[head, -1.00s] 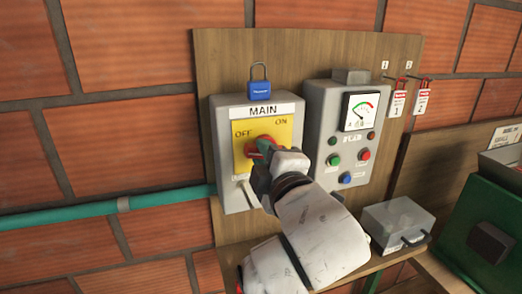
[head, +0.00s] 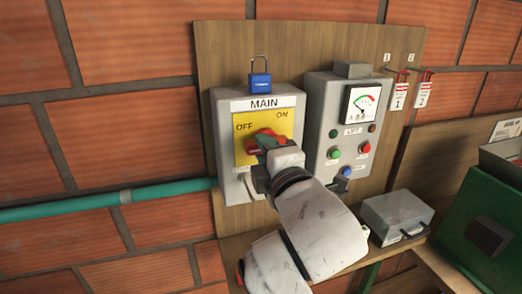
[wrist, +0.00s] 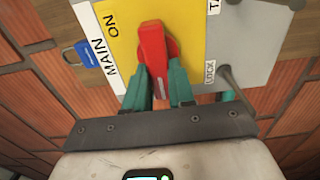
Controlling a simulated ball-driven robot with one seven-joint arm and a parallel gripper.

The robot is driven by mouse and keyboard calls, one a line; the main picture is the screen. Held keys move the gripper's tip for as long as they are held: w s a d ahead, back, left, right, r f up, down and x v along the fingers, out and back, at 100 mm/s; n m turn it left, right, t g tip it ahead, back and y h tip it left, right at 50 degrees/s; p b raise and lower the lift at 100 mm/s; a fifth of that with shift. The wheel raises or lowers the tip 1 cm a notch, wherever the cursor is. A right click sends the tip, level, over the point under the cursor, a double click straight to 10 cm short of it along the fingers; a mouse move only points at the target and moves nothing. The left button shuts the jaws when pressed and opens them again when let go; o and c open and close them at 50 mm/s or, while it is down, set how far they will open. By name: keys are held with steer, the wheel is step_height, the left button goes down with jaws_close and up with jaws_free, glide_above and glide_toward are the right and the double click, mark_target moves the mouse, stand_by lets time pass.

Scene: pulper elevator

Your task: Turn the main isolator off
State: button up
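The main isolator is a grey box (head: 228,120) with a MAIN label and a yellow plate marked OFF at upper left and ON at upper right. Its red rotary handle (wrist: 152,45) lies roughly crosswise on the plate. The handle also shows in the head view (head: 275,134), partly hidden by my gripper (head: 262,158). In the wrist view, the green fingers of my gripper (wrist: 159,85) sit on either side of the handle's near end and appear closed against it. A pale mark shows on that end.
A blue padlock (head: 260,84) is above the isolator. A grey control box (head: 322,110) with a gauge and several buttons stands close on the right. Two tags (head: 401,95) hang farther right. A grey case (head: 397,212) sits on the shelf below.

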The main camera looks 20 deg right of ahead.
steer(key=o, duration=0.5)
steer(key=shift+r, duration=0.1)
steer(key=shift+c, duration=0.2)
steer(key=s, duration=1.1)
steer(key=shift+r, duration=0.1)
